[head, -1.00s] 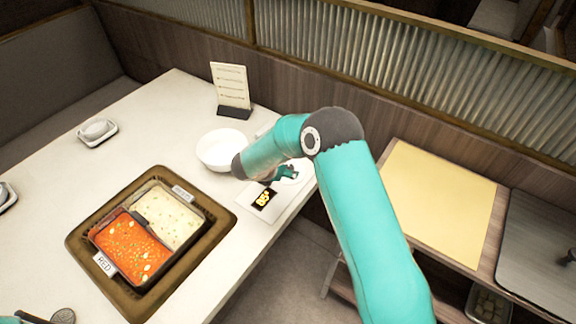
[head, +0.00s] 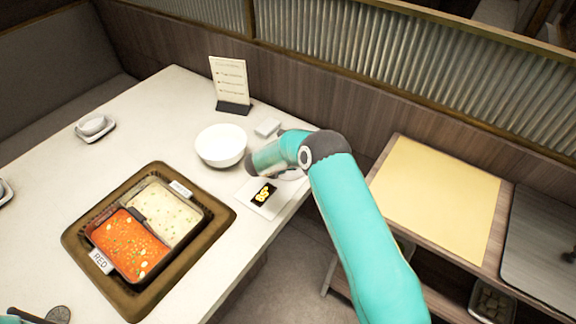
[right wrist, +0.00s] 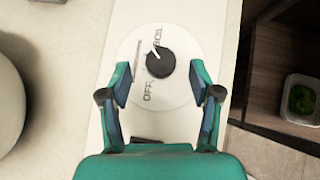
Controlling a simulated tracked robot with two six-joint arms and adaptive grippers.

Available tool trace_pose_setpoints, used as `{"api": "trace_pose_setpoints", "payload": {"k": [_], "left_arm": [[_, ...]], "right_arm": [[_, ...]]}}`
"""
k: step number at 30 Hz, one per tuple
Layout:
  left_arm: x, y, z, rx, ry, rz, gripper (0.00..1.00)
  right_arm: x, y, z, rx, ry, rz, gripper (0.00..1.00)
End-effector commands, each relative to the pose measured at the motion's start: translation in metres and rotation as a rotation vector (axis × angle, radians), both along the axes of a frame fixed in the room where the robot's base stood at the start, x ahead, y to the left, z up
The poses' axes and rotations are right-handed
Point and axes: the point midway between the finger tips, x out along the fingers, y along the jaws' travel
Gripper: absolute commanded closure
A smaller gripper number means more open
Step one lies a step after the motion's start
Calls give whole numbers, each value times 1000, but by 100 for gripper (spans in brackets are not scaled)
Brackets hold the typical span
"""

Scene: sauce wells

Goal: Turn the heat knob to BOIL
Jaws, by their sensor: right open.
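The heat knob (right wrist: 160,64) is black and round with a white pointer line, on a pale round dial in the right wrist view. The pointer aims up and left, between the OFF label (right wrist: 148,92) and the BOIL label (right wrist: 155,38). My right gripper (right wrist: 160,82) is open, its fingers on either side of the dial just below the knob; I see no contact. In the head view my right arm hides the knob. The control panel (head: 246,199) has a dark display (head: 263,193) with yellow marks.
A white bowl (head: 221,146) stands close left of my right wrist, with a menu stand (head: 230,83) behind. A split pot of red (head: 128,246) and pale broth (head: 163,213) sits in a brown frame (head: 78,262). A side table (head: 433,200) is at right.

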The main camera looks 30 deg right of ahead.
Motion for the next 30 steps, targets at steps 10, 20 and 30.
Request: {"api": "trace_pose_setpoints", "payload": {"k": [10, 20, 30], "left_arm": [[0, 0, -10, 0, 0, 0, 100], [0, 0, -10, 0, 0, 0, 100], [0, 0, -10, 0, 0, 0, 100]], "right_arm": [[11, -19, -22, 0, -1, 1, 37], [12, -19, -22, 0, -1, 1, 49], [12, -19, -22, 0, -1, -1, 96]]}}
